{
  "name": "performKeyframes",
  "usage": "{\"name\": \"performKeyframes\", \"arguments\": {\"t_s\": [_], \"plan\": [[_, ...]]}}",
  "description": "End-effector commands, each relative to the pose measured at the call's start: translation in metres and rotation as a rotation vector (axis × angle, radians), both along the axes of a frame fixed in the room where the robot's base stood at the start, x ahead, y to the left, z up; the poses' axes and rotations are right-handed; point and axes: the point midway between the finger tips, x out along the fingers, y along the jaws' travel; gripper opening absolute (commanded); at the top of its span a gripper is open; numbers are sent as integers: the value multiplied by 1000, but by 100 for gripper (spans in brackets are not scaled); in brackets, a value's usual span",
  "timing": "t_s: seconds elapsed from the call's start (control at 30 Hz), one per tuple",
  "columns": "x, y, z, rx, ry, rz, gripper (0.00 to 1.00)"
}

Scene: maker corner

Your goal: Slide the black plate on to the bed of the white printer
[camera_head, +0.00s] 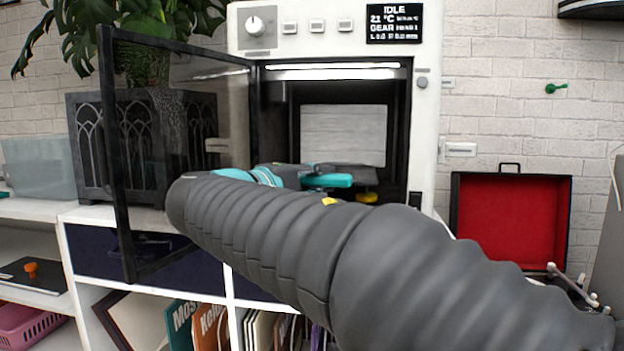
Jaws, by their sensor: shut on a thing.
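The white printer (433,120) stands on the white shelf unit with its dark-framed glass door (118,170) swung open to the left. My arm crosses the foreground and reaches into the printer's opening. My gripper (330,179), dark with teal parts, is at the opening, shut on the black plate. The black plate (362,174) shows as a thin dark slab, roughly level, just beyond the gripper. A yellow knob (367,197) shows below it. The bed is mostly hidden by the plate, gripper and arm, so I cannot tell whether the plate touches it.
A dark planter (88,150) with a leafy plant stands behind the glass door. An open black case with red lining (512,222) stands to the right. Records (180,325) fill the shelf below. The printer's inner back panel (343,134) is visible above the plate.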

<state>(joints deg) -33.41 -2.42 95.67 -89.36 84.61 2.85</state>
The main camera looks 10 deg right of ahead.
Motion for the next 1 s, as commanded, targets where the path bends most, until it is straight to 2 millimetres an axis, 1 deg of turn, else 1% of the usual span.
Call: {"name": "performKeyframes", "arguments": {"t_s": [1.0], "plan": [[67,-22,2,-1,-1,-2,0]]}}
